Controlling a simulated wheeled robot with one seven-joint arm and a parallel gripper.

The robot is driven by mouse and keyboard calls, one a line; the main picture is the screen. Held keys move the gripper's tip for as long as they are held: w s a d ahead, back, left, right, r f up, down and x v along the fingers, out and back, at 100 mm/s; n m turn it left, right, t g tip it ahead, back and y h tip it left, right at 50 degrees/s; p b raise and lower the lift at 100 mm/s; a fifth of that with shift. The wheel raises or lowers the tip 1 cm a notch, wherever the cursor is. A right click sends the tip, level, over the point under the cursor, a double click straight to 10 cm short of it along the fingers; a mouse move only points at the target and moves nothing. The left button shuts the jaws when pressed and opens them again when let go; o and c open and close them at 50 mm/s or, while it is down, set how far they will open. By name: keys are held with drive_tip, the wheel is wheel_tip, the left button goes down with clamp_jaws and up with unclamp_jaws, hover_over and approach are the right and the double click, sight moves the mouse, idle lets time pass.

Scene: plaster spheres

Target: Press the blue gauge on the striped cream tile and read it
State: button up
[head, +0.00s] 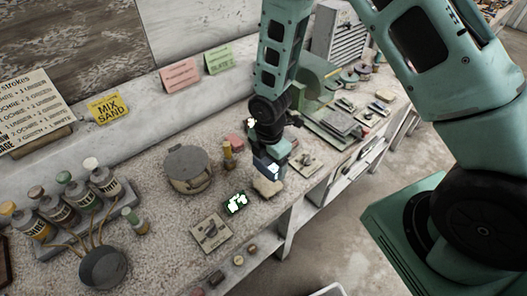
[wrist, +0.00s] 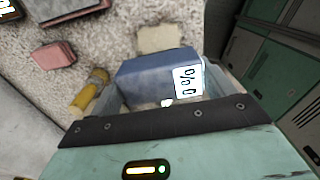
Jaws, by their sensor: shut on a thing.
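My gripper (head: 272,160) is shut on the blue gauge (wrist: 150,76), a blue block with a lit white display. The gauge also shows in the head view (head: 268,168). The display carries dark marks, seen turned, like a percent sign and a 0; I cannot read it surely. A cream block or tile (head: 267,187) lies just below the gauge, and a cream piece (wrist: 161,38) shows beyond it in the wrist view. I cannot make out stripes on it, nor whether the gauge touches it.
A dark device with a lit display (head: 235,203) and a cream tile with a fitting (head: 211,232) lie nearer the front. Another such tile (head: 305,163) lies right. A round grey tin (head: 188,168) and a yellow bottle (head: 228,154) stand left of my gripper. The bench's front edge is close.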

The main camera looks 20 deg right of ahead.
drive_tip(key=shift+f+b, duration=2.25)
drive_tip(key=shift+f, duration=0.75)
drive_tip(key=shift+s+f+b, duration=0.1)
drive_tip(key=shift+f+b, duration=0.3)
drive_tip(key=shift+f, duration=0.15)
drive_tip(key=shift+r, duration=0.15)
drive_tip(key=shift+r+p, duration=2.8)
drive_tip(key=shift+r, duration=0.65)
drive_tip(key=shift+f, duration=0.1)
